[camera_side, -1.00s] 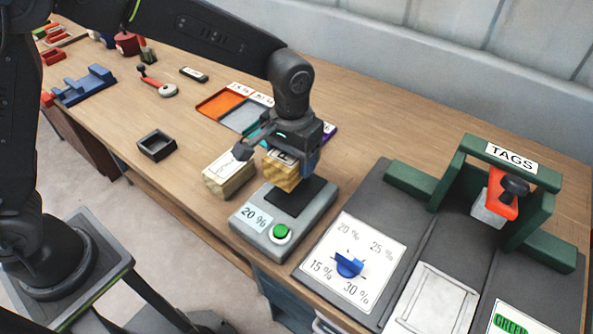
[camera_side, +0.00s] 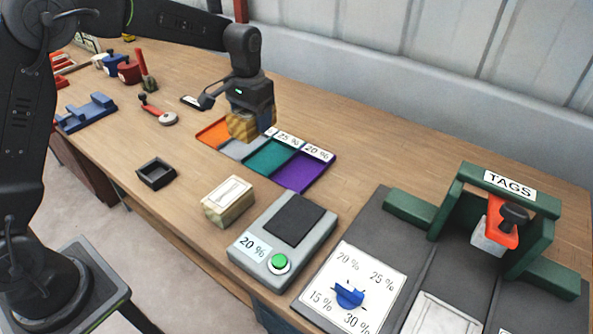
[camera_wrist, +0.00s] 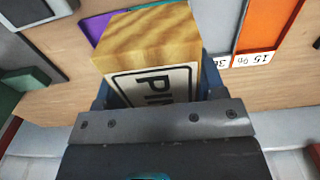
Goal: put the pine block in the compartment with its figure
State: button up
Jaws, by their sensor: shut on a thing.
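My gripper (camera_side: 250,108) is shut on the pine block (camera_side: 243,126), a yellow wooden block. It holds the block above the orange (camera_side: 212,132) and grey (camera_side: 236,148) compartments; the exact height is unclear. In the wrist view the block (camera_wrist: 150,45) shows a white label, partly hidden, starting "PI". The teal compartment (camera_side: 268,157) has a 25 % tag (camera_side: 288,138). The purple compartment (camera_side: 301,172) has a 20 % tag (camera_side: 318,153). In the wrist view the orange compartment's tag (camera_wrist: 253,58) reads 15 %; the grey one's is partly hidden. The meter's display (camera_side: 252,246) reads 20 %.
A pale wooden block (camera_side: 228,201) with a white label stands left of the meter (camera_side: 300,250). A small black tray (camera_side: 156,173) lies further left. A dial panel (camera_side: 352,285) and a green TAGS frame (camera_side: 508,185) stand right. The wood between the compartments and the TAGS frame is clear.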

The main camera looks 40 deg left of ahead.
jog(key=shift+w+a+f, duration=0.3)
jog(key=shift+w+f, duration=0.35)
jog(key=shift+w, duration=0.2)
send_over(299, 172)
notch_tip(299, 172, down, 6)
jog(key=shift+d+f, duration=0.1)
jog(key=shift+f, duration=2.05)
jog(key=shift+f, duration=0.1)
jog(key=o, duration=1.1)
jog(key=shift+f, duration=0.1)
notch_tip(299, 172, up, 13)
jog(key=shift+f, duration=0.2)
